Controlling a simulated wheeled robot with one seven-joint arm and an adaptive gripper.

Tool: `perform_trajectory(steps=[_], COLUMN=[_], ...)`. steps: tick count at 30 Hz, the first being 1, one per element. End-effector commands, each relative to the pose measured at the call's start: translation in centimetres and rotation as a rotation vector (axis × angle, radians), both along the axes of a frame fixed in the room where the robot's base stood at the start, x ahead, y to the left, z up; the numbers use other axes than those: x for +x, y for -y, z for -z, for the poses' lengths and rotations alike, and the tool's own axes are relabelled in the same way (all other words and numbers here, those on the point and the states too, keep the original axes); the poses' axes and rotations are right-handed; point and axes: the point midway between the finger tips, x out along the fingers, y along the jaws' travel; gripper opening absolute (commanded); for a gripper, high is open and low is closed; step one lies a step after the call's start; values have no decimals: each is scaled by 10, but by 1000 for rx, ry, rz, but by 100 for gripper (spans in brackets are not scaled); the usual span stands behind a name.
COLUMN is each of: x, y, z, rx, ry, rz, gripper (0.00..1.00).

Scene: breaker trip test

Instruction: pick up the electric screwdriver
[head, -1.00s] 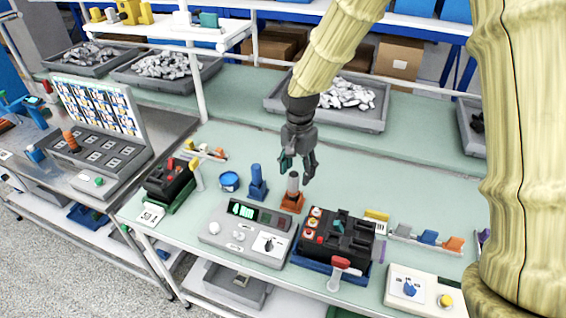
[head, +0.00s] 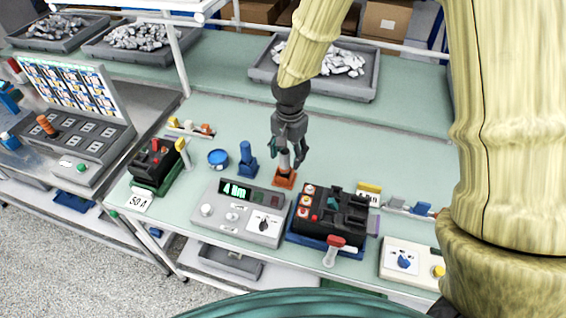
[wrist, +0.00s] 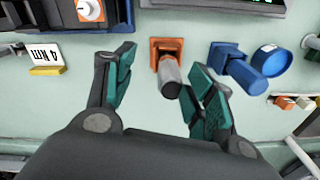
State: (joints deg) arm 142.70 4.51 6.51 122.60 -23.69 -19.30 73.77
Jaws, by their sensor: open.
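A grey cylindrical tool (head: 285,161) stands upright in an orange holder (head: 284,179) on the green bench. It looks like the electric screwdriver. My gripper (head: 288,158) is open, pointing down right at its top. In the wrist view the tool's grey end (wrist: 171,84) lies between my open teal-padded fingers (wrist: 163,72), nearer the right finger. I cannot tell whether a finger touches it. The orange holder (wrist: 165,46) is just beyond the fingertips. A blue cylindrical tool in a blue holder (head: 247,160) stands close to the left in the head view.
A grey tester with a lit display (head: 240,212) and a black breaker on a blue tray (head: 328,218) stand in front of the holder. A blue round tin (head: 218,158) is left of the blue holder. The bench behind is clear up to a grey parts bin (head: 350,85).

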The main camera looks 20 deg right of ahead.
Motion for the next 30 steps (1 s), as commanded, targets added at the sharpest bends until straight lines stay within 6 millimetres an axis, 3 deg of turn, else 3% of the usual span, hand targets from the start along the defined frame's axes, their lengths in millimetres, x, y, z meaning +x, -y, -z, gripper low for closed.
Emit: perform_trajectory(steps=[6, 11, 17, 27, 28, 30], x=[39, 50, 42, 16, 16, 19], y=[0, 1, 2, 3, 3, 3], z=[37, 61, 70, 59, 59, 60], rx=[0, -1, -1, 0, 0, 0], ry=[-48, -59, -48, -18, -18, -21], rz=[-3, -3, -2, 0, 0, 0], gripper=[55, 55, 55, 55, 53, 41])
